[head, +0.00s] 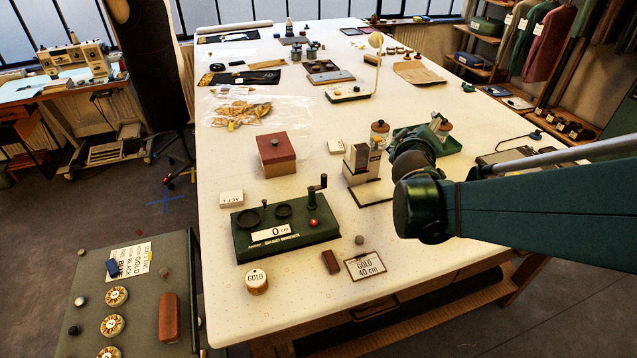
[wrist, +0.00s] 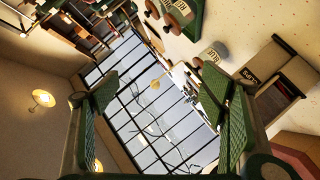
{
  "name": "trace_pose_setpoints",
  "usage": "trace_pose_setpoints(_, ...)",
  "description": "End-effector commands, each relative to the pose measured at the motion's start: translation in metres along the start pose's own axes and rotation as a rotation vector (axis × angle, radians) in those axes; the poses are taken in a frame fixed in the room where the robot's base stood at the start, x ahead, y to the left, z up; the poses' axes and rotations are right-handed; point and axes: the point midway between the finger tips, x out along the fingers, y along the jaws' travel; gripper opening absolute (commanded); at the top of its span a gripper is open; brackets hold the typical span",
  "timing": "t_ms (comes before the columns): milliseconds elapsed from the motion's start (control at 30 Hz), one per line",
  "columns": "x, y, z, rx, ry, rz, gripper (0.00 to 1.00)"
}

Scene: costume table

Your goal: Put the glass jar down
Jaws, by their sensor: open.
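A small clear jar with a copper-coloured lid (head: 379,128) stands upright at the beige upright device (head: 362,160) in the head view; I take it for the glass jar. Its base is hidden, so I cannot tell whether it rests on the device or behind it. My gripper (head: 430,133) is just right of the jar in the head view, partly hidden by my own arm. In the wrist view my gripper (wrist: 160,88) has its two green fingers wide apart, with nothing between them but the distant window. Another copper-topped item (head: 445,128) shows beside my gripper.
A red box (head: 276,152) and a green crank counter (head: 285,224) stand left of the beige device. A "GOLD 40 cm" card (head: 366,265) lies in front. A thin lamp-like stand (head: 376,65) rises behind.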

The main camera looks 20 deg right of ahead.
Motion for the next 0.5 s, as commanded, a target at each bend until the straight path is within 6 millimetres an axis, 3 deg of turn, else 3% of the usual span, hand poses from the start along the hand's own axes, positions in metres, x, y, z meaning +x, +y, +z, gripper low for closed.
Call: trace_pose_setpoints(500,-0.095,-0.063,-0.008,0.234,-0.111,-0.245,0.72)
